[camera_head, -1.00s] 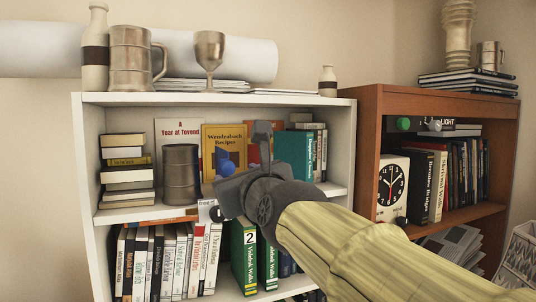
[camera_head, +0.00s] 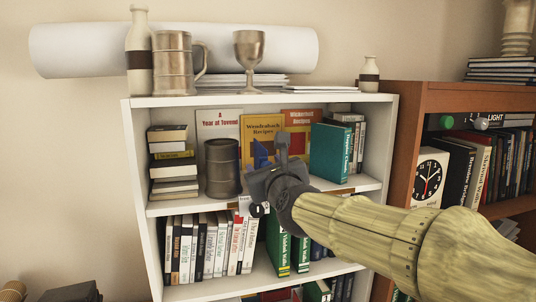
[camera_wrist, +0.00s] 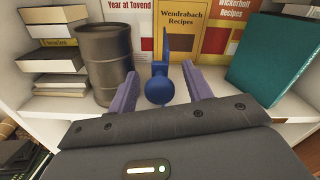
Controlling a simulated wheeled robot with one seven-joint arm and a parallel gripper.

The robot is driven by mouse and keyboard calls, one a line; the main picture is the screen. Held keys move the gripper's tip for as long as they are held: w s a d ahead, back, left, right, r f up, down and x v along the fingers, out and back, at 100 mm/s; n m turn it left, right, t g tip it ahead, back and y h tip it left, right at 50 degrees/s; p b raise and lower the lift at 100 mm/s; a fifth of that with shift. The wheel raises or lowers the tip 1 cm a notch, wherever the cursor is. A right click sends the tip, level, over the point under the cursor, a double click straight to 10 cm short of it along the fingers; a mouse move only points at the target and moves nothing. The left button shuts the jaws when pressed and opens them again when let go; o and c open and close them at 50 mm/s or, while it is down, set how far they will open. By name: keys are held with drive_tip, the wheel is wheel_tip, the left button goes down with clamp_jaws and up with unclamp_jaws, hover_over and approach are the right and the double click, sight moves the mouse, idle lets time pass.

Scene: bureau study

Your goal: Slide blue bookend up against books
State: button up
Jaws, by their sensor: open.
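The blue bookend (camera_head: 260,154) stands on the white bookcase's upper shelf, between the dark metal tankard-like canister and the books at right. In the wrist view the bookend (camera_wrist: 158,88) shows a flat upright plate and a round knob facing me. My gripper (camera_wrist: 161,85) is open, with one purple-grey finger on each side of the knob; I cannot tell whether either touches it. In the head view my gripper (camera_head: 268,172) hides the bookend's lower part. The books at right begin with a tilted teal book (camera_head: 330,152), also in the wrist view (camera_wrist: 272,58). A gap lies between bookend and teal book.
The dark canister (camera_wrist: 105,62) stands close to the left finger. A book stack (camera_head: 173,165) is farther left. Face-out books, including a yellow one (camera_head: 262,130), stand behind the bookend. More books (camera_head: 205,245) fill the shelf below. A brown bookcase (camera_head: 408,150) stands right.

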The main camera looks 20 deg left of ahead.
drive_tip(key=shift+w+a, duration=0.25)
drive_tip(key=shift+w, duration=0.1)
clamp_jaws()
drive_tip(key=shift+d, duration=0.1)
